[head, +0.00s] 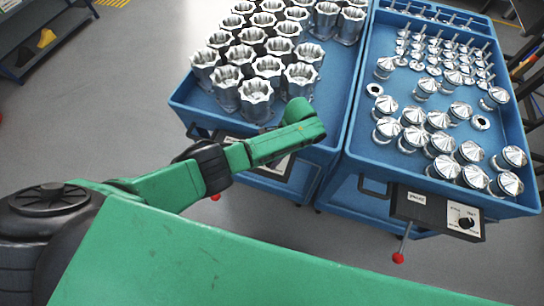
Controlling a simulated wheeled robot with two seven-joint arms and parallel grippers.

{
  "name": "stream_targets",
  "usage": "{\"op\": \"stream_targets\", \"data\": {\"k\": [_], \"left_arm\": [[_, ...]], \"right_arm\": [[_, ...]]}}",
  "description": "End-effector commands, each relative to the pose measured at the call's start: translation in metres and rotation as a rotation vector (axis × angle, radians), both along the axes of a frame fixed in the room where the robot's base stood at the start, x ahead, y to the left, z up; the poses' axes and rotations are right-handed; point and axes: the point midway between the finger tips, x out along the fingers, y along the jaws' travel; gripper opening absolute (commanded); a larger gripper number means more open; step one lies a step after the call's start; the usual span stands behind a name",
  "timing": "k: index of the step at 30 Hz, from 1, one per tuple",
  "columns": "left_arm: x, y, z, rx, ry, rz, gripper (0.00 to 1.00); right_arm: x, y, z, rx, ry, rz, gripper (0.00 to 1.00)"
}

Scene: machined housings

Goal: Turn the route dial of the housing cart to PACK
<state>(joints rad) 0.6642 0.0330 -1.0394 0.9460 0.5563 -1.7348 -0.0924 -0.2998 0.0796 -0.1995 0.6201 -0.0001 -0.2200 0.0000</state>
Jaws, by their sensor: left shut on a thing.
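The housing cart is the blue cart (180,101) at the centre left, with upright silver, lobed housings (256,97) in its tray. Its front control panel (275,170) is mostly covered by my left arm; only a pale patch and dark edges show. My left gripper (305,128) lies across the cart's front edge, in front of the panel. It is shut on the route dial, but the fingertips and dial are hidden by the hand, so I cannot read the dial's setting. My right gripper is not in view.
A second blue cart (350,140) stands close on the right, with silver cone-topped parts (444,143) and a panel with a black dial (465,221). A red-knobbed lever (398,258) hangs below it. A shelf (45,35) stands at the far left. The grey floor at left is clear.

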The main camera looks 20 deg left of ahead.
Motion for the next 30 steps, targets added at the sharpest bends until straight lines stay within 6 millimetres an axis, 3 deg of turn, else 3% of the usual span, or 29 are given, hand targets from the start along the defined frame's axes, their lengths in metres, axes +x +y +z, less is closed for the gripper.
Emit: {"op": "stream_targets", "data": {"k": [3,4,6,15,19,27,30], "left_arm": [[0.000,0.000,-0.001,-0.002,0.001,-0.001,0.00],[0.000,0.000,-0.001,-0.002,0.001,-0.001,0.48],[0.000,0.000,-0.001,-0.002,0.000,-0.001,0.74],[0.000,0.000,0.000,-0.001,0.001,0.000,0.74],[0.003,-0.005,0.011,-0.003,-0.002,-0.001,0.74],[0.023,-0.027,0.077,-0.005,-0.005,-0.001,0.74],[0.029,-0.034,0.111,-0.001,-0.002,-0.002,0.74]], "right_arm": [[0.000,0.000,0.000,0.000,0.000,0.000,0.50],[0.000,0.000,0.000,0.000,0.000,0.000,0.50],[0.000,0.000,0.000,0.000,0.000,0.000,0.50],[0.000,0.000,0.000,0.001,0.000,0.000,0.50],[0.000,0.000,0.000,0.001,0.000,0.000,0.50],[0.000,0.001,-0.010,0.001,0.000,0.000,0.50],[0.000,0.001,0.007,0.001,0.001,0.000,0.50]]}}
